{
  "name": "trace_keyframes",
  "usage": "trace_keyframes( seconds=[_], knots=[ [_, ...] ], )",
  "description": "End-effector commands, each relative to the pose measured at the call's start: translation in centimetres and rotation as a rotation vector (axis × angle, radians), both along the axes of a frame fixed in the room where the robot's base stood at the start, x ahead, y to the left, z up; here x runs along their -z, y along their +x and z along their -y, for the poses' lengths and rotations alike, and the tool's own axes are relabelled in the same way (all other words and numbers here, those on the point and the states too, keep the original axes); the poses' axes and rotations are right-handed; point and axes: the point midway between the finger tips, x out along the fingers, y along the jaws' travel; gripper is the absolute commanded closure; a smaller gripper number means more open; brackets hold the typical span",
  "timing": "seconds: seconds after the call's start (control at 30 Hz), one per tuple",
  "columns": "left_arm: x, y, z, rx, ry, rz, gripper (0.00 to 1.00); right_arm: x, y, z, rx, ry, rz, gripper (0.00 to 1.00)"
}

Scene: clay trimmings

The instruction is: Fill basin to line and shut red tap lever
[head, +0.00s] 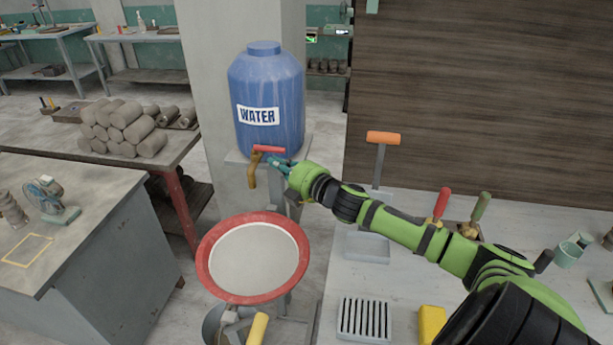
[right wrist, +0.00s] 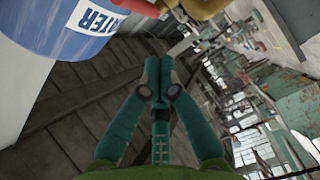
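A blue water barrel (head: 266,100) labelled WATER stands on a ledge by a pillar. Its brass tap (head: 252,178) points down, with the red lever (head: 270,149) lying level on top. No stream shows below the spout. The red-rimmed basin (head: 207,262) stands below the tap; its inside is pale grey, and I cannot make out a line or water level. My right gripper (head: 271,161) is just below and right of the lever. In the right wrist view its fingertips (right wrist: 158,82) are together with nothing between them; the red lever (right wrist: 142,7) shows at the top edge. My left gripper is not in view.
The right-hand table carries a slotted grey block (head: 364,320), a yellow block (head: 431,325) and an orange-handled tool (head: 383,139) near my right arm. A table with stacked clay logs (head: 123,128) and a grey bench (head: 95,240) with a small fan stand at left.

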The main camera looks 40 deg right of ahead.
Motion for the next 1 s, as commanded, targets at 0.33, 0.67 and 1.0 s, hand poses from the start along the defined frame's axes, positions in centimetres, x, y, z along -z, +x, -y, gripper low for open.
trace_keyframes(
  seconds=[0.33, 0.67, 1.0],
  knots=[
    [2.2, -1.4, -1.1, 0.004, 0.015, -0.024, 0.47, 0.4, -4.7, 2.0, 0.0, -0.003, -0.006, 1.0],
    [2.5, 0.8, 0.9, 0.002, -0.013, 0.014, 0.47, -0.1, -7.6, 3.4, -0.001, -0.002, -0.003, 1.0],
    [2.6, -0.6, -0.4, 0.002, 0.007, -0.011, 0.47, -0.3, -8.3, 3.7, -0.001, -0.003, -0.001, 1.0]
  ],
)
